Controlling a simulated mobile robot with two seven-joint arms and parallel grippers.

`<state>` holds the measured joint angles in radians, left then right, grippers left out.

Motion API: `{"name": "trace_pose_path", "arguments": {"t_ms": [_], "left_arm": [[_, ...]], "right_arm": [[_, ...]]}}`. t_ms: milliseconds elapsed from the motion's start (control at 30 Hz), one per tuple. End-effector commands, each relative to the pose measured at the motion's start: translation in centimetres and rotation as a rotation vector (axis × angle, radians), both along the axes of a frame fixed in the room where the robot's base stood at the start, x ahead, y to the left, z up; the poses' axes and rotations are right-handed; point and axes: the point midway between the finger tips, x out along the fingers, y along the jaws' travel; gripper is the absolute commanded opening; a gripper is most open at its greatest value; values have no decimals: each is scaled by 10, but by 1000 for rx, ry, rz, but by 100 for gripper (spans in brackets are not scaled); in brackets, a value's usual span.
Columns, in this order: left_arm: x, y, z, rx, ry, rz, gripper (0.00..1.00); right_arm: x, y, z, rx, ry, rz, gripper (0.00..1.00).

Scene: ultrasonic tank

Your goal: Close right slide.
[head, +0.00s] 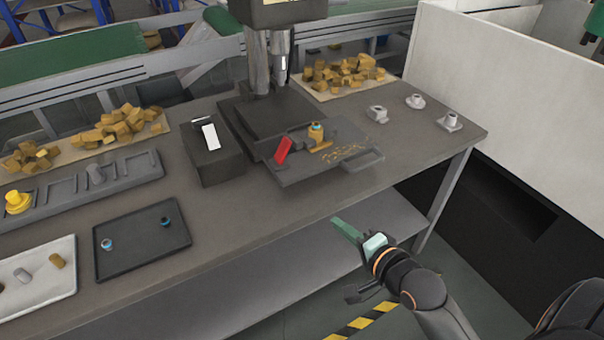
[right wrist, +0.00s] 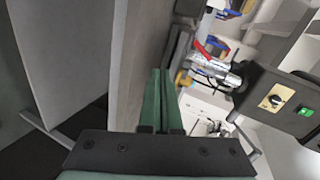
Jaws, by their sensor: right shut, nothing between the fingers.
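A grey slide plate (head: 298,176) juts out from the machine's dark base (head: 262,128) toward the table's front edge. It has a handle-like loop (head: 368,161) at its right corner. My right gripper (head: 345,229) is shut and empty, in front of the table and apart from the plate. Its green fingers also show in the right wrist view (right wrist: 160,100), lying together. My left gripper is out of view.
The machine's column (head: 258,62) rises behind the plate. A black box (head: 208,170) with a white panel stands left of it. Several small grey parts (head: 376,113) stand at right. A white partition (head: 500,100) borders the right side. Open space lies before the table.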

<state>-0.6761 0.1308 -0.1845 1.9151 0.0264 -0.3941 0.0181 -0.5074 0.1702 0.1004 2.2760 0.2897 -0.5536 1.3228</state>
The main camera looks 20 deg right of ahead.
Motion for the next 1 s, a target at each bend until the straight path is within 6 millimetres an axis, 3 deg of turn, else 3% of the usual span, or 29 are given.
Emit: {"name": "trace_pose_path", "arguments": {"t_ms": [133,367,833,1000], "left_arm": [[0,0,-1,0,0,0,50],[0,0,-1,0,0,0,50],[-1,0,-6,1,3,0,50],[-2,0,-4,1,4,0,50]], "right_arm": [[5,-6,20,126,-28,-48,0],[20,-6,19,155,-34,-57,0],[101,1,-6,150,-34,-56,0],[124,3,-6,150,-33,-57,0]]}}
